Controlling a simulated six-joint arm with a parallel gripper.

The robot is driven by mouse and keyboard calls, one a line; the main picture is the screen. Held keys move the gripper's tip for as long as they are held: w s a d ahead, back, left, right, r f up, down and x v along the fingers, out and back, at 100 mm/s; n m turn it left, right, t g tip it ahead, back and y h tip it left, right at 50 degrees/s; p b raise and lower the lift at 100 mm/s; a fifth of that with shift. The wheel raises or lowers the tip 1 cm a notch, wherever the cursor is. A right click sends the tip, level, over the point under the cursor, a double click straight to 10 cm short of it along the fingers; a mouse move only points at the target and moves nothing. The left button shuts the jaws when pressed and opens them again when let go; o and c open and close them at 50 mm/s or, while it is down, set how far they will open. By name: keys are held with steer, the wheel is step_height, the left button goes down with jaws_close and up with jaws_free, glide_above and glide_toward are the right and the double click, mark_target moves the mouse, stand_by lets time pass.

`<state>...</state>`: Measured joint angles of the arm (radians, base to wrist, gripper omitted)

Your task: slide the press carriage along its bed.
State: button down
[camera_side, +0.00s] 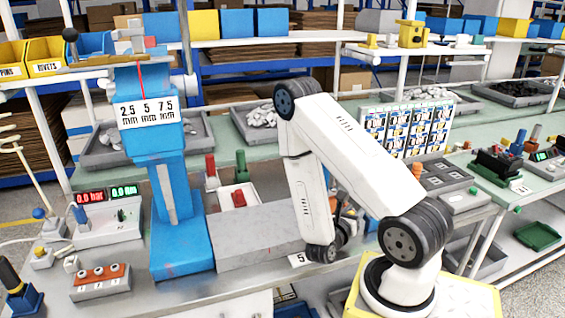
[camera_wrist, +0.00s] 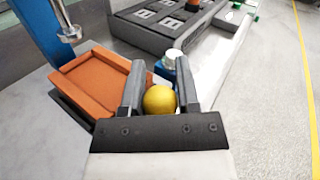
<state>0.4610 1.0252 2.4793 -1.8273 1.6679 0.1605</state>
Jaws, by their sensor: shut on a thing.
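The blue press (camera_side: 160,165) stands upright left of centre in the side view, with a 2.5, 5 and 7.5 mm scale on its column. A long grey block like a bed (camera_side: 258,232) runs right from its foot. I cannot pick out the carriage with certainty. My gripper (camera_wrist: 160,76) is shut on a round yellow knob (camera_wrist: 160,101), which sits between its two dark fingers in the wrist view. What the knob is fixed to is hidden. In the side view my arm mostly hides the gripper, right of the grey block.
In the wrist view an orange tray (camera_wrist: 90,82) lies close to the left finger, and a blue item with a white cap (camera_wrist: 172,60) stands just beyond the fingertips. A dark grey fixture (camera_wrist: 150,32) lies farther off.

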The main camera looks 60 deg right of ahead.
steer(key=shift+s, duration=0.1)
steer(key=shift+c, duration=1.7)
jaws_free()
steer(key=shift+a, duration=0.1)
steer(key=w+a, duration=0.1)
steer(key=a, duration=0.6)
steer(key=shift+w+a, duration=0.15)
steer(key=shift+w, duration=0.1)
